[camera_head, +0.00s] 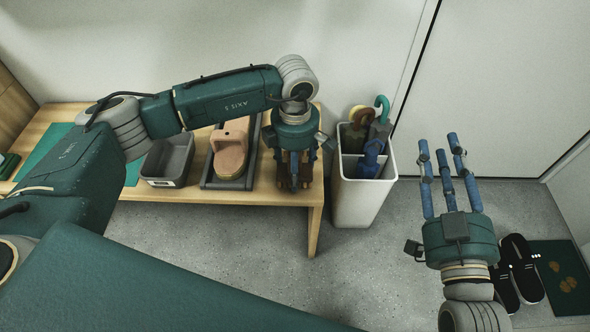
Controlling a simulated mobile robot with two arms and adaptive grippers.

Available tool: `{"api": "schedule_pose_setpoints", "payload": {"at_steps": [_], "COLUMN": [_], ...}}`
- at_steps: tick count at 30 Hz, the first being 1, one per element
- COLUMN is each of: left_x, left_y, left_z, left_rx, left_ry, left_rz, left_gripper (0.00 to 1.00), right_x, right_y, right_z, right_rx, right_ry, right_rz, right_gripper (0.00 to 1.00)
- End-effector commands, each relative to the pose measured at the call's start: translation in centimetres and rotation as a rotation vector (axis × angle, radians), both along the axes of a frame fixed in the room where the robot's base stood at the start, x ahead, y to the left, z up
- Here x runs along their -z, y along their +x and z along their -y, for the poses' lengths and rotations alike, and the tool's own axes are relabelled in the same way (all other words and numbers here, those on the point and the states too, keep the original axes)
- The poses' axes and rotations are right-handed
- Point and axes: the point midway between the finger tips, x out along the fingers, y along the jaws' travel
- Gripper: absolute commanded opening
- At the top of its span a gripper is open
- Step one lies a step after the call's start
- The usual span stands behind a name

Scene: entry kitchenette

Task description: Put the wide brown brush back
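My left gripper (293,172) reaches down over the right end of the wooden bench, its fingers close together. Brown shows between and beside its fingers; this may be the wide brown brush, but the fingers hide most of it. I cannot tell whether they are shut on it. A tan-brown block-like thing with a rounded front (231,148) sits in a dark tray (207,174) just left of the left gripper; I cannot tell whether it is a brush. My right gripper (444,160) is open and empty, above the floor at the right, its blue fingers spread.
A grey bin (153,180) and a green mat (48,151) are on the bench (263,192) to the left. A white umbrella stand (358,210) with several umbrellas stands right of the bench. Black slippers (522,270) and a dark mat (548,255) lie on the floor at right.

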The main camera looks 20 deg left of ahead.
Motion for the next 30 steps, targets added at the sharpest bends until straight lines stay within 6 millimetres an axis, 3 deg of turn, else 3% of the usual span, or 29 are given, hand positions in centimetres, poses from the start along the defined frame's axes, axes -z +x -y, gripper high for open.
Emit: {"api": "schedule_pose_setpoints", "payload": {"at_steps": [28, 29, 30], "left_x": [1.2, 1.2, 1.1], "left_y": [0.0, 0.0, 0.0], "left_z": [0.0, 0.0, 0.0], "left_rx": [0.0, 0.0, 0.0], "left_ry": [0.0, 0.0, 0.0], "left_rz": [0.0, 0.0, -0.001], "left_gripper": [0.22, 0.66, 0.74], "right_x": [-2.4, -2.5, -2.5], "right_y": [-0.3, -0.4, -0.4], "right_z": [-0.2, -0.2, -0.2], "right_rx": [-0.004, -0.005, -0.005], "right_ry": [0.028, 0.029, 0.029], "right_rz": [0.103, 0.106, 0.107], "right_gripper": [0.31, 0.31, 0.31]}}
